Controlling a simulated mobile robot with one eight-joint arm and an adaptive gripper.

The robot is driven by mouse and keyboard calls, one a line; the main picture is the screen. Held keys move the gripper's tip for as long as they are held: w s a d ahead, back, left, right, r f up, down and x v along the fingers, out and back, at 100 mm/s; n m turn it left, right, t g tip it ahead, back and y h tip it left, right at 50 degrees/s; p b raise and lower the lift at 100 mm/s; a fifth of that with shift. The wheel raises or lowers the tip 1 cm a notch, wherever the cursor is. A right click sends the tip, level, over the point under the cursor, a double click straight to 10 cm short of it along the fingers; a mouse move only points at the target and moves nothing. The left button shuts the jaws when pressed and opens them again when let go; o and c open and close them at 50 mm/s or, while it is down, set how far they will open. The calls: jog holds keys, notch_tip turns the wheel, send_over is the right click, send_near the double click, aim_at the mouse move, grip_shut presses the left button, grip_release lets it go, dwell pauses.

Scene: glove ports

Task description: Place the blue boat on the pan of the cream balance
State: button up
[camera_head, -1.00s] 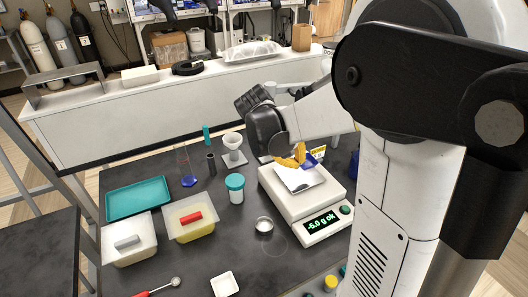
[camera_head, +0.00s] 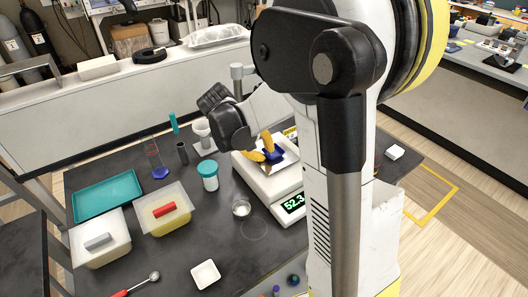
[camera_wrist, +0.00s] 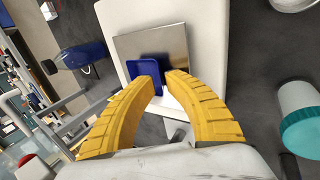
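The cream balance (camera_head: 262,184) stands on the dark table, its display reading about 52.3 and partly cut off by my arm. Its square metal pan (camera_wrist: 172,42) shows in the wrist view. The blue boat (camera_wrist: 143,67), a small square dish, is at the pan, near the edge closest to my gripper. It also shows in the head view (camera_head: 276,155). My gripper (camera_wrist: 162,76) has curved yellow fingers closed about the boat's right wall, one fingertip over its inside. In the head view my gripper (camera_head: 268,152) hides part of the boat.
A white jar with a teal lid (camera_head: 209,176) stands left of the balance, with a small round metal dish (camera_head: 241,208) in front. A funnel stand (camera_head: 203,136) is behind. Tubs and a teal tray (camera_head: 108,195) fill the left side.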

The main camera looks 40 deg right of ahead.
jog(key=p+v, duration=0.4)
jog(key=v, duration=0.8)
jog(key=s+a+r+t+y, duration=0.2)
jog(key=s+a+t+y, duration=0.4)
jog(key=s+a, duration=0.7)
jog(key=shift+a+r+n+t, duration=0.2)
jog(key=shift+a+n+t, duration=0.1)
jog(key=shift+a+t, duration=0.45)
jog(key=shift+s+d, duration=0.1)
jog(key=shift+d, duration=0.15)
